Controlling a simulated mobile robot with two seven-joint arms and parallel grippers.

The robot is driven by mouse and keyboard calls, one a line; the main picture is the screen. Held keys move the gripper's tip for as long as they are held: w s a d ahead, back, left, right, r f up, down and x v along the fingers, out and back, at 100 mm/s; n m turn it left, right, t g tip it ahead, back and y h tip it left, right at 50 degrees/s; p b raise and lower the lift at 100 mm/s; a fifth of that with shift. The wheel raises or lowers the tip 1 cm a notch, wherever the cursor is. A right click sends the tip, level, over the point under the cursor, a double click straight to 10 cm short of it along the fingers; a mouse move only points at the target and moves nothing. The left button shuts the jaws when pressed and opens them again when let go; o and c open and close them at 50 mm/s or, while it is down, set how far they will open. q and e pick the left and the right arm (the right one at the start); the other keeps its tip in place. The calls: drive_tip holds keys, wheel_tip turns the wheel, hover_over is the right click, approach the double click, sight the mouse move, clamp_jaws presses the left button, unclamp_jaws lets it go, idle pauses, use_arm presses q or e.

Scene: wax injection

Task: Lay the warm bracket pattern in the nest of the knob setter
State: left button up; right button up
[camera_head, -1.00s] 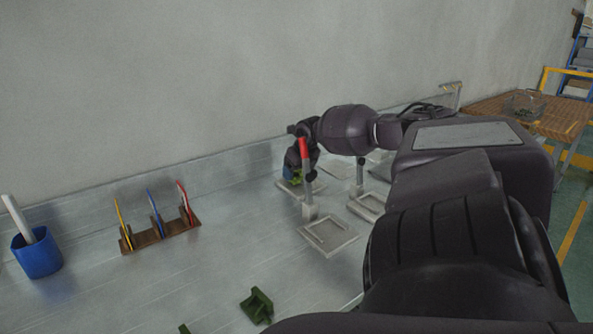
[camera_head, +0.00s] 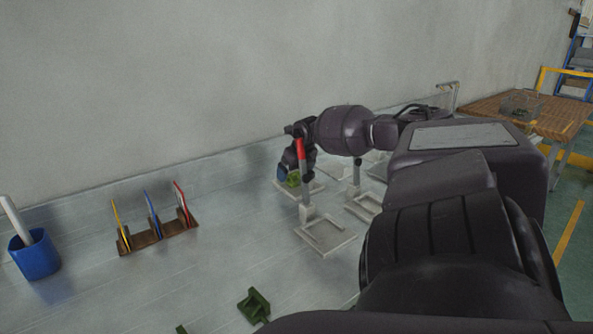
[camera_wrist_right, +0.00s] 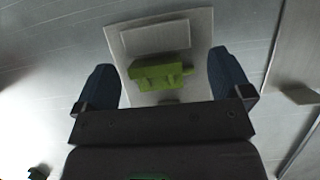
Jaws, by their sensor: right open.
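A bright green bracket pattern (camera_head: 293,179) lies on a pale square plate (camera_head: 313,187) at the back of the bench. In the right wrist view the bracket (camera_wrist_right: 160,75) lies on the plate (camera_wrist_right: 200,32), beside a raised pale rectangular block (camera_wrist_right: 155,38). My right gripper (camera_head: 288,172) is over this plate. Its blue fingertips (camera_wrist_right: 165,80) are spread wide, one on each side of the bracket, with gaps between them and it. The wrist partly hides the bracket in the head view. My left gripper is out of view.
Darker green brackets (camera_head: 254,306) lie at the front. A rack (camera_head: 158,236) and blue cup (camera_head: 35,256) stand left.

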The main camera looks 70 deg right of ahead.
drive_tip(key=p+v, duration=0.1)
drive_tip(key=v, duration=0.3)
drive_tip(key=shift+r+p, duration=0.4)
drive_tip(key=shift+r, duration=0.05)
drive_tip(key=p+v, duration=0.3)
drive_tip(key=v, duration=0.4)
drive_tip(key=shift+s+r+p, duration=0.15)
drive_tip(key=shift+r+p, duration=0.1)
drive_tip(key=shift+p, duration=0.05)
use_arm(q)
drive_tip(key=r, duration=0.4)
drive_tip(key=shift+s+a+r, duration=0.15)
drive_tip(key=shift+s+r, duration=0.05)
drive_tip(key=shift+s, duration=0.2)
use_arm(e)
drive_tip(key=shift+a, duration=0.1)
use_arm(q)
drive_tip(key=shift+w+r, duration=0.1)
